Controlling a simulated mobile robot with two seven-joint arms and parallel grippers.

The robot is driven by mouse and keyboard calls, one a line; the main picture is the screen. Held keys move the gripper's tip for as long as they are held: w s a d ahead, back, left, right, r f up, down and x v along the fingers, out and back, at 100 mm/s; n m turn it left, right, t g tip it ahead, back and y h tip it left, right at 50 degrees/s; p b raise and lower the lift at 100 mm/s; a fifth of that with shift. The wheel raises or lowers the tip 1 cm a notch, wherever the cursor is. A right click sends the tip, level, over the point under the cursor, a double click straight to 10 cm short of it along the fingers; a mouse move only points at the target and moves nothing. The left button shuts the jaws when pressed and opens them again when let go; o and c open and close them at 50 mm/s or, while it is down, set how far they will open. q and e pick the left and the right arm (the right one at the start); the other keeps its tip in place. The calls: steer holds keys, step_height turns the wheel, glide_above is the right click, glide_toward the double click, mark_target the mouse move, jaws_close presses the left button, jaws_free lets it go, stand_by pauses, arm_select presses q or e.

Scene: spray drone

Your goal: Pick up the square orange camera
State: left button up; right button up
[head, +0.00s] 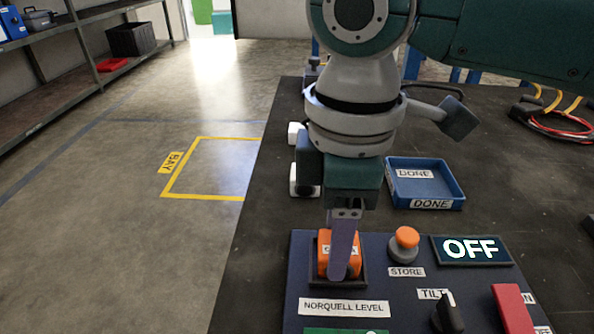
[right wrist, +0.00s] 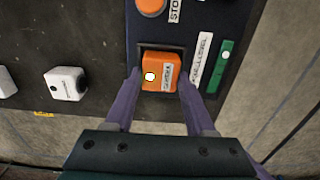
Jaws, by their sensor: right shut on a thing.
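The square orange camera (head: 324,256) sits in a dark square recess of the control panel, at the panel's back left corner. It also shows in the right wrist view (right wrist: 158,71), with a pale round spot and a white label on its face. My right gripper (head: 338,272) points down over it. In the right wrist view its purple fingers (right wrist: 160,85) stand on either side of the camera, shut on it. In the head view a finger hides part of the camera. My left gripper is in neither view.
The dark panel (head: 397,274) carries an orange STORE button (head: 404,242), an OFF display (head: 470,249), a black TILT knob (head: 447,314) and a red block (head: 513,309). A blue DONE tray (head: 452,187) stands behind it. Cables (head: 565,120) lie at the right.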

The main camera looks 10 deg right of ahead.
jaws_close()
steer(key=shift+r, duration=0.1)
